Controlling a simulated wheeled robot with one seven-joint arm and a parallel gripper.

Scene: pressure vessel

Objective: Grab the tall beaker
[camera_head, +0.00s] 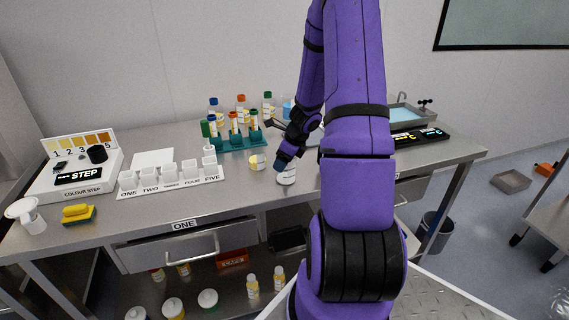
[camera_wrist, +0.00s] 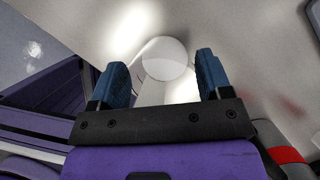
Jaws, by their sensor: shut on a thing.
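The tall beaker (camera_head: 287,176) is a clear, pale vessel with faint markings. It is near the front edge of the steel bench in the head view, below my gripper (camera_head: 284,162). In the wrist view the beaker (camera_wrist: 165,60) shows as a pale cylinder with a round end between the two blue fingers of my gripper (camera_wrist: 162,78). The gripper is shut on the beaker near its upper part. The fingers hide some of its top in the head view. I cannot tell whether its base touches the bench.
A small labelled jar (camera_head: 257,162) stands just left of the beaker. A green rack of tubes (camera_head: 235,138) and capped bottles are behind. A white numbered stand with cups (camera_head: 170,183) is further left. A sink (camera_head: 408,116) is at the back right.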

